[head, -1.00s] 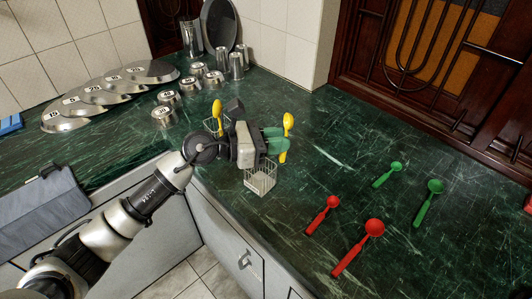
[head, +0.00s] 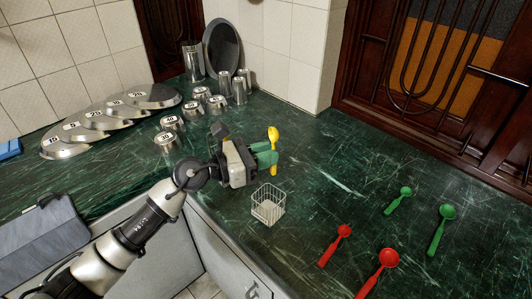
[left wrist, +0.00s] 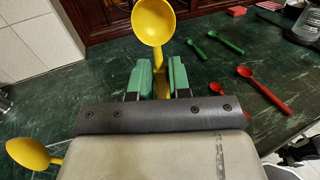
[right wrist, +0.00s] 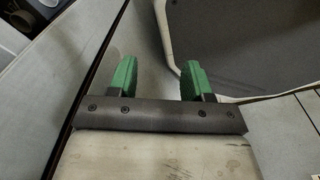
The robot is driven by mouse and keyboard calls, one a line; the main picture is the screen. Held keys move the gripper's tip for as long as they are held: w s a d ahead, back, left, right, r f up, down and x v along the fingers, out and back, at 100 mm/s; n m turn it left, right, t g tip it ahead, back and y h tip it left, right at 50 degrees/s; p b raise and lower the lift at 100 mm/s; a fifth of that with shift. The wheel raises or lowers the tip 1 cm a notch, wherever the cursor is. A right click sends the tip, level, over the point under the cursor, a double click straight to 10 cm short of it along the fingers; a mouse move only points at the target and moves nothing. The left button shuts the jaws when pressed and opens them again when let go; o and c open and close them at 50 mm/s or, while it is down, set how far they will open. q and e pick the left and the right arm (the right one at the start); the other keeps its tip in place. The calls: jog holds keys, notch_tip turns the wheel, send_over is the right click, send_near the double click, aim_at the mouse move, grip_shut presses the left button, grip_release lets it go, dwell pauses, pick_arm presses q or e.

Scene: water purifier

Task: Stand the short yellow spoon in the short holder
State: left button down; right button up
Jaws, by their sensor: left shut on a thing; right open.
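A yellow spoon (head: 273,134) stands about upright, bowl up, in my left gripper (head: 265,155), which is shut on its handle. The left wrist view shows its bowl (left wrist: 153,20) above the green fingers (left wrist: 160,77). A square wire holder (head: 268,207) stands empty on the counter, in front of the gripper and apart from the spoon. Another yellow spoon (left wrist: 30,152) shows at lower left in the left wrist view; the head view hides it, behind my left gripper. I cannot tell the spoon's lower end height. My right gripper (right wrist: 158,78) is open and empty.
Two red spoons (head: 378,270) and two green spoons (head: 442,230) lie to the right on the dark green counter (head: 330,190). Metal cups (head: 167,141) and lids (head: 92,122) stand at the back left.

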pick_arm(q)
jog(key=shift+f+b, duration=4.25)
jog(key=shift+f, duration=0.55)
jog(key=c, duration=1)
grip_release()
jog(key=shift+b+v, duration=1.35)
jog(key=shift+v, duration=3.15)
